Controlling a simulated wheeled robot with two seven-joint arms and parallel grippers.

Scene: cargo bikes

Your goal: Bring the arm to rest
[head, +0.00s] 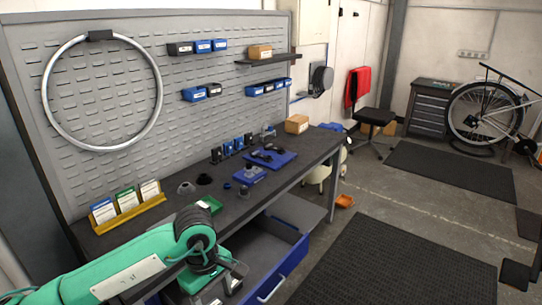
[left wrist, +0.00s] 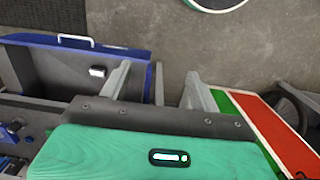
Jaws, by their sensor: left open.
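My left arm (head: 130,265), green with a dark wrist, reaches in from the lower left in the head view, in front of the workbench (head: 235,205). My left gripper (head: 228,284) points down near the open blue drawer (head: 290,262). In the left wrist view my left gripper (left wrist: 160,88) has its two grey fingers wide apart with nothing between them. The open drawer (left wrist: 85,42) lies behind and left of the fingers there, with a small white object (left wrist: 97,71) inside. My right gripper is in neither view.
The bench top holds a yellow rack of boxes (head: 127,210), blue trays (head: 270,157) and small dark parts. A pegboard (head: 180,90) with a wheel rim (head: 155,75) stands behind. The floor mat (head: 390,265) right of the drawer is clear. A bike (head: 485,108) stands far right.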

